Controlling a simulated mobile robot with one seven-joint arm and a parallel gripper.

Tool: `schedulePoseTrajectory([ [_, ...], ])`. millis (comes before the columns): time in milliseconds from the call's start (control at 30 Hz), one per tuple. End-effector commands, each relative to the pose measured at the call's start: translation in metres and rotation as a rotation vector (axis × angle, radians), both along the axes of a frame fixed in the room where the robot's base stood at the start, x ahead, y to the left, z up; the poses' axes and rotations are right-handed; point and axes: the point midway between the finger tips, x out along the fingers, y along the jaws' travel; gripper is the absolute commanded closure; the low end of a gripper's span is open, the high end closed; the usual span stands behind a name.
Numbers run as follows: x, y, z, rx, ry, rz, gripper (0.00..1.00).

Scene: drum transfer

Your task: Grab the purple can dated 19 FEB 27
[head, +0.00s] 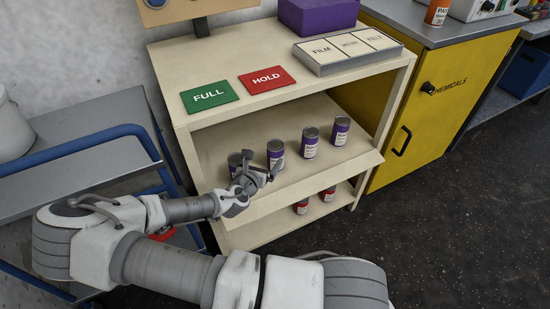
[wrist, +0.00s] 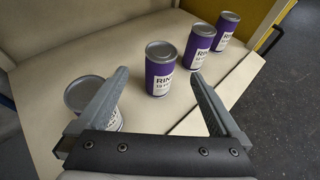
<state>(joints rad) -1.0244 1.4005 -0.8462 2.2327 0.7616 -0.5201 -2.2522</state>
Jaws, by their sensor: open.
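Several purple cans with grey lids and white labels stand upright in a row on the middle shelf. The leftmost can (wrist: 84,95) is partly hidden by the left finger in the wrist view. The second can (wrist: 160,72) stands ahead of and between the fingertips of my gripper (wrist: 158,76). The third (wrist: 198,46) and the rightmost can (wrist: 227,29) stand farther right. The labels start with "RIN"; their dates are too small to read, so I cannot tell which is 19 FEB 27. My gripper (head: 262,170) is open and empty at the shelf's front.
The cream shelf unit (head: 250,207) has red cans (head: 301,207) on its lower shelf. A green FULL plate (head: 210,95), a red HOLD plate (head: 267,79) and a purple box (head: 317,14) are on top. A yellow cabinet (head: 420,120) stands right, a blue-railed cart (head: 85,152) left.

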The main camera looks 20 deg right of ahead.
Motion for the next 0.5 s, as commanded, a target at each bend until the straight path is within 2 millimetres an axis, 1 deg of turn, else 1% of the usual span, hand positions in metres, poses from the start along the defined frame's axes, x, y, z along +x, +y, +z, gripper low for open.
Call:
schedulePoseTrajectory([
  [33, 0.005, -0.006, -0.006, 0.003, -0.001, -0.004, 0.00],
  [400, 0.045, -0.044, -0.028, 0.004, -0.002, -0.004, 0.00],
  [500, 0.054, -0.051, -0.033, 0.003, 0.000, -0.002, 0.00],
])
